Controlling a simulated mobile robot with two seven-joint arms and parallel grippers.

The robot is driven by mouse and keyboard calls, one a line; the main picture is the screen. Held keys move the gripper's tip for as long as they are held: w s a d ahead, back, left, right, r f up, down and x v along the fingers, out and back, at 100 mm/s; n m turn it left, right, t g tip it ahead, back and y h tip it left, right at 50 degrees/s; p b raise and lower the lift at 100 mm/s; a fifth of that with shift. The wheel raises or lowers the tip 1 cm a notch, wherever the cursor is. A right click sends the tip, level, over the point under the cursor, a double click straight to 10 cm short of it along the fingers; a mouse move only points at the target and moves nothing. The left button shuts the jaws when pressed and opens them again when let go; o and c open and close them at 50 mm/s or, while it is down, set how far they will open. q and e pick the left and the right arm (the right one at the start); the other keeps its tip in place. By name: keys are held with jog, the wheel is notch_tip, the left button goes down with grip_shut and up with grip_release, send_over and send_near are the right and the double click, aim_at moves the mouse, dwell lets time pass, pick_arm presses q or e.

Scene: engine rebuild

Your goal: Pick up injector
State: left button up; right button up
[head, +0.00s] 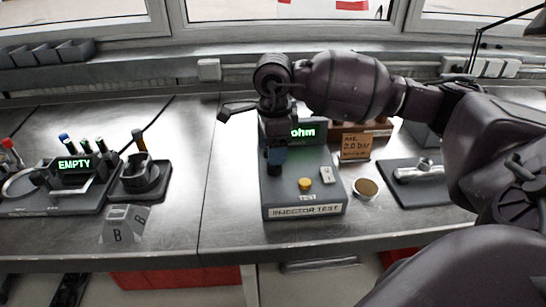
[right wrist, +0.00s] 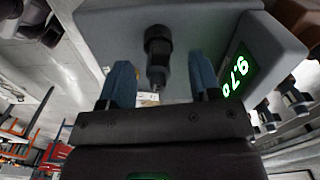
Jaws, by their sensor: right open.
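The grey injector test box (head: 285,198) stands near the middle of the bench, with a yellow button, a label and a green display. A dark, roughly cylindrical injector (right wrist: 158,50) stands out from the box face in the right wrist view. My right gripper (head: 276,155) is over the left part of the box. In the right wrist view its two blue fingers (right wrist: 162,78) are spread, one on each side of the injector's near end, with gaps visible. In the head view the gripper and wrist mostly hide the injector. My left gripper is not in view.
Left on the bench are a tray with an "EMPTY" display (head: 74,163), a round dark holder (head: 140,178) and a grey block marked B (head: 122,225). Right of the box are an orange sign (head: 356,147), a small round dish (head: 365,189) and a tray with a metal part (head: 420,172).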

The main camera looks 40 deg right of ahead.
jog(key=shift+f, duration=0.65)
grip_shut()
